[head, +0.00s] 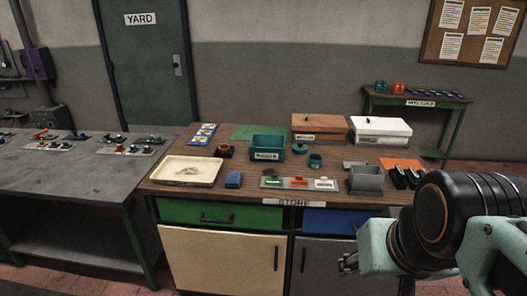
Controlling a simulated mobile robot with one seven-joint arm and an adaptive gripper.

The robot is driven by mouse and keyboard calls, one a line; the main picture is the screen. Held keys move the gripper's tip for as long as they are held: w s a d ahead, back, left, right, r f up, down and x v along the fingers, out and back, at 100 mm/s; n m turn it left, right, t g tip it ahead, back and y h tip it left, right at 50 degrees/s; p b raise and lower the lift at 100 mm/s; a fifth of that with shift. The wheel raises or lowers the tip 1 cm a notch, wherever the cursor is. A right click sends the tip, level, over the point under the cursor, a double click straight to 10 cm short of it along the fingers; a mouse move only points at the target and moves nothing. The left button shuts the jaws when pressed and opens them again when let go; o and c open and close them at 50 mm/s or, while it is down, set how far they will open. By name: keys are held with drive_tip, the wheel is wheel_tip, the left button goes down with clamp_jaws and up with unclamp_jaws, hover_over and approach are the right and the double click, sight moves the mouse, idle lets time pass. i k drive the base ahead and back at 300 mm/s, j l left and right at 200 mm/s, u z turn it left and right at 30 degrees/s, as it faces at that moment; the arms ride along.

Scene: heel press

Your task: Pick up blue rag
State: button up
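My gripper (346,263) is at the lower right, in front of the bench's lower cabinets. It is below the bench top and well right of the blue thing, not touching it. Its fingers are small and dark, and I cannot tell whether they are open or shut.
A teal bin (267,154), a brown pot (226,151) and a row of small plates (298,189) stand near the blue thing. A grey open box (366,187) and a white box (381,138) are farther right. A grey table (80,185) adjoins on the left.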

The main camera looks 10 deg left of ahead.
sight(233, 180)
drive_tip(key=i+j, duration=0.95)
